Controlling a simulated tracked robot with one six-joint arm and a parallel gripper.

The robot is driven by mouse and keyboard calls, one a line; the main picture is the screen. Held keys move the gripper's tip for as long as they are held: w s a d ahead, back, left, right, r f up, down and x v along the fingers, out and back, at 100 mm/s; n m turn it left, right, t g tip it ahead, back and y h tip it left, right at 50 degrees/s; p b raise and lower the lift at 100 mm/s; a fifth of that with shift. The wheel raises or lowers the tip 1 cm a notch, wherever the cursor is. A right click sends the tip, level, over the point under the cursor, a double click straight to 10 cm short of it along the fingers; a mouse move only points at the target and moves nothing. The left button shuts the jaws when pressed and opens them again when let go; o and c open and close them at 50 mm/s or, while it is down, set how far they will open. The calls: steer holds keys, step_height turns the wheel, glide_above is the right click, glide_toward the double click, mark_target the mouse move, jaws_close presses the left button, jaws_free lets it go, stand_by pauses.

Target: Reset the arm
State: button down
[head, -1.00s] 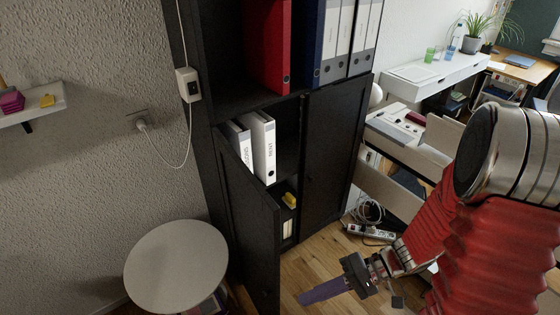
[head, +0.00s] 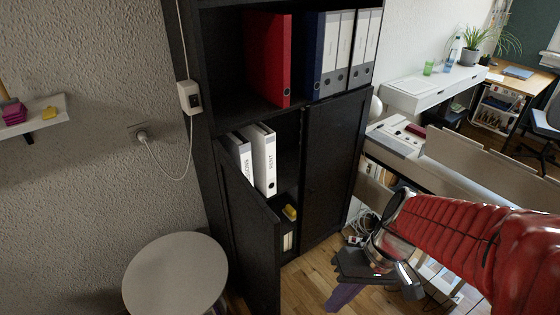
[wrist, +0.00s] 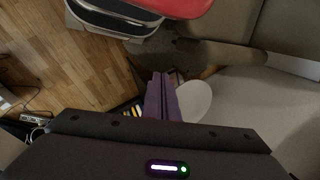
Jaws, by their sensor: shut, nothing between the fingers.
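My gripper (head: 343,296) shows at the lower middle right of the head view, over the wooden floor in front of the black cabinet. My red-sleeved arm reaches in from the right of the head view. The gripper touches nothing that I can see.
The black cabinet (head: 334,170) has its left lower door (head: 250,235) standing open, with white binders (head: 263,160) inside. A round white table (head: 175,275) stands left of it. Wooden floor (head: 310,277) is bare before the cabinet.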

steer(key=d+r+t+h, duration=0.2)
steer(key=r+t, duration=0.1)
steer(key=r, duration=0.3)
steer(key=d+r+m+t+h, duration=0.1)
steer(key=d+r+t+h, duration=0.1)
steer(key=r, duration=0.4)
steer(key=shift+w+r+m+t, duration=0.25)
steer(key=shift+m+t, duration=0.05)
steer(key=shift+t, duration=0.5)
steer(key=shift+s, duration=0.15)
stand_by(2.6)
